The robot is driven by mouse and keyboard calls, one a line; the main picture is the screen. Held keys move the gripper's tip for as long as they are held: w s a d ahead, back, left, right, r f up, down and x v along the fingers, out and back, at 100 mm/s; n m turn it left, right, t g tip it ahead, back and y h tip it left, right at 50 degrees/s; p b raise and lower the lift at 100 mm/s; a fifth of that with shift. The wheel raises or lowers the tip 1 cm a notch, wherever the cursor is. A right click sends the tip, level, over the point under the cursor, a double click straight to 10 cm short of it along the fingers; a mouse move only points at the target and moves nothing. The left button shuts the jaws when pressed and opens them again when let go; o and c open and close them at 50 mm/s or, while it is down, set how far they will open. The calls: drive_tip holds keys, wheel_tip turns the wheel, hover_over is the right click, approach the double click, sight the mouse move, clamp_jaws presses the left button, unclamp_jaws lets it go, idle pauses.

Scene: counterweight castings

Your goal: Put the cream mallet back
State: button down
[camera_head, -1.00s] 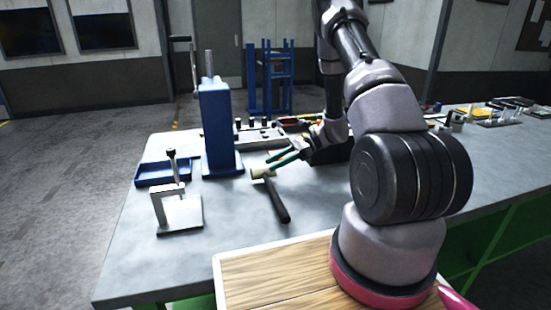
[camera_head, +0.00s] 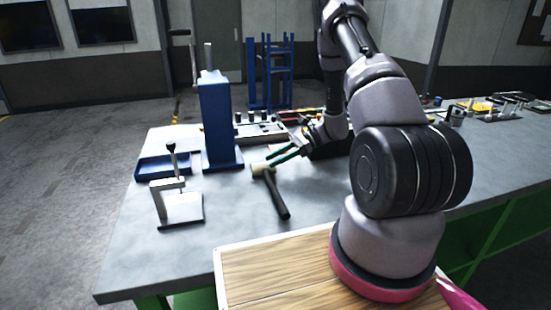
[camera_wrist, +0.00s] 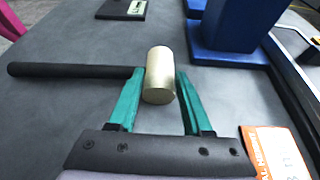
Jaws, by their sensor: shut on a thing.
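The cream mallet has a pale cylindrical head (camera_head: 262,170) and a dark handle (camera_head: 278,198) that points toward the front of the bench in the head view. My gripper (camera_head: 274,161) reaches in from the right, with green fingers at the head. In the wrist view, my gripper (camera_wrist: 161,78) is shut on the cream mallet (camera_wrist: 159,72), one finger on each side of its head. The handle runs off to the left past the left finger. Whether the mallet touches the bench or hangs just above it I cannot tell.
A tall blue press (camera_head: 219,125) stands just behind the mallet. A blue tray (camera_head: 163,168) and a metal clamp stand (camera_head: 181,208) are at the left. An orange-and-white card (camera_wrist: 273,150) lies right of my fingers. The grey bench (camera_head: 245,222) is clear in front.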

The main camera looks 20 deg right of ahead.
drive_tip(key=shift+s+a+f, duration=0.1)
drive_tip(key=shift+f, duration=0.25)
drive_tip(key=shift+c, duration=1.2)
unclamp_jaws()
